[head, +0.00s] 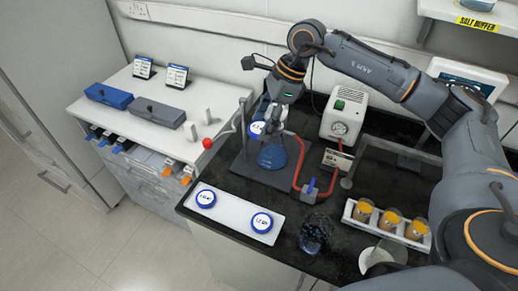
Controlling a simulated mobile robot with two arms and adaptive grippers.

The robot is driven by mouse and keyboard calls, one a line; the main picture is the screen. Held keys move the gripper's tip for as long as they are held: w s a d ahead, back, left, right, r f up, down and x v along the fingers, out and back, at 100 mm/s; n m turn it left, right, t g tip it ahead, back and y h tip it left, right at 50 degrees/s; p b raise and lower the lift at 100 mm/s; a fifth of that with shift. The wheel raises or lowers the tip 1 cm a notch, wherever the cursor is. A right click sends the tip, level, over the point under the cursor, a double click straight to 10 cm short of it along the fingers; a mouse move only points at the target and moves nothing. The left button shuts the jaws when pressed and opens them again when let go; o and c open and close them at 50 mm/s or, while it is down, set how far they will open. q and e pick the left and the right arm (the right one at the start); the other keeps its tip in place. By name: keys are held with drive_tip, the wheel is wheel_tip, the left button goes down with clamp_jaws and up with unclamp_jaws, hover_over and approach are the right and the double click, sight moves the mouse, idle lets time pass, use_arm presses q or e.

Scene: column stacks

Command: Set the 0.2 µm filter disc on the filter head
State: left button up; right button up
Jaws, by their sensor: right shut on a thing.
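My right gripper (266,112) hangs down over the flask stand and is shut on a blue-rimmed disc with a white label (257,128). The print on this disc is too small to read. Below it stands a flask with blue liquid (272,156). The filter head on top of the flask is mostly hidden by the gripper and disc, so I cannot tell whether the disc touches it. Two similar blue-rimmed discs, a left one (206,198) and a right one (262,222), lie on a white tray (235,214). My left gripper is not in view.
A red hose (297,170) runs from the flask area. A white pump box with a gauge (342,116) stands behind right. A red ball-topped lever (208,144) is left.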

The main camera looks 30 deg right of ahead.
drive_tip(key=w+d+r+m+t+h+p, duration=0.25)
drive_tip(key=w+d+r+m, duration=0.4)
drive_tip(key=m, duration=0.45)
drive_tip(key=shift+h, duration=0.35)
drive_tip(key=shift+s+d+f+b, duration=0.15)
drive_tip(key=shift+f+b, duration=0.35)
drive_tip(key=shift+f, duration=0.15)
drive_tip(key=shift+s+d+f+b, duration=0.1)
drive_tip(key=shift+s+f+b, duration=0.1)
drive_tip(key=shift+f+b, duration=0.4)
drive_tip(key=shift+s+d+f+b, duration=0.15)
drive_tip(key=shift+f+b, duration=0.3)
drive_tip(key=shift+f, duration=0.2)
drive_tip(key=shift+f+t+b, duration=0.15)
drive_tip(key=shift+t+b, duration=0.1)
drive_tip(key=shift+b, duration=0.15)
drive_tip(key=shift+f+b, duration=0.75)
drive_tip(key=shift+f, duration=0.2)
drive_tip(key=shift+f, duration=0.15)
